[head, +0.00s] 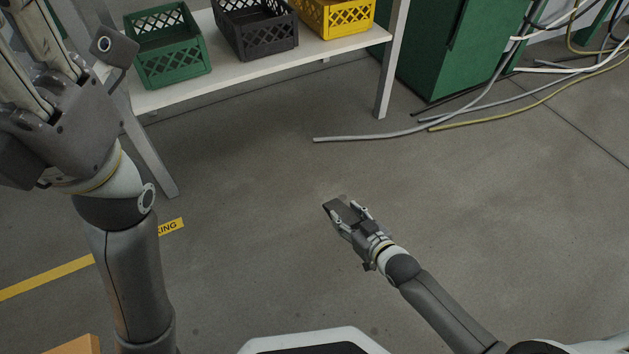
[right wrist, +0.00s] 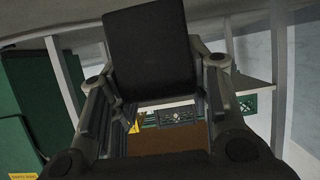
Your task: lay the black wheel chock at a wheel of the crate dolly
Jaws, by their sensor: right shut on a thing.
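The black wheel chock (head: 345,213) is in my right gripper (head: 350,207), held out over open floor in the head view. In the right wrist view the chock (right wrist: 150,45) is a dark block at the top, between the two fingers of my right gripper (right wrist: 152,75). My left gripper (head: 40,50) is raised at the upper left of the head view, with its fingers partly cut off by the frame. I cannot make out the crate dolly in the head view. A brown surface (right wrist: 170,142) shows behind the right gripper, but I cannot tell what it belongs to.
A white shelf (head: 265,65) holds a green crate (head: 168,62), a dark crate (head: 262,40) and a yellow crate (head: 345,20). A green cabinet (head: 440,60) stands beside it. Hoses (head: 470,115) lie on the floor. Yellow floor tape (head: 50,278) runs at left. The middle floor is clear.

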